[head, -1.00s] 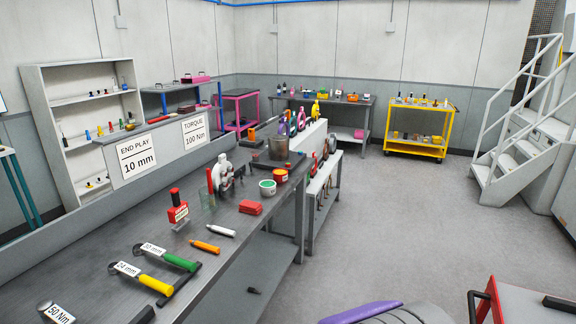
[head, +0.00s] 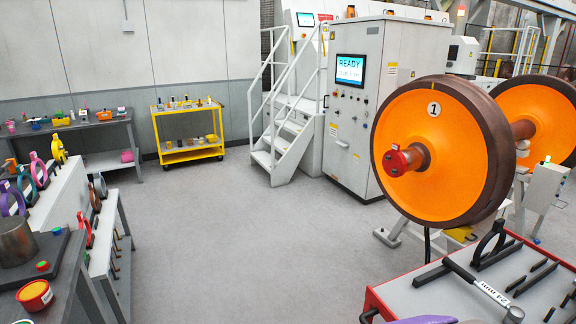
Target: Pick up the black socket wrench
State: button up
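My gripper is not in view.
A black upright holder (head: 488,246) and several black bars share the cart top. A large orange wheel (head: 436,150) stands just behind it. A workbench with tools runs along the left; a yellow trolley (head: 190,154) stands at the back. The middle floor is clear.

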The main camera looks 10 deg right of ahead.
aim_at(515, 315)
jog(key=i+j+z, duration=0.7)
jog(key=j+z, duration=0.15)
jog(key=i+j+z, duration=0.25)
jog(key=j, duration=0.15)
jog(key=j+z, duration=0.45)
jog(key=z, duration=1.15)
jog(key=i+j+z, duration=0.5)
jog(key=j, duration=0.2)
jog(key=j+z, duration=0.25)
jog(key=i+j+z, duration=0.25)
jog(key=j, duration=0.3)
jog(key=j+z, duration=0.2)
jog(key=j, duration=0.2)
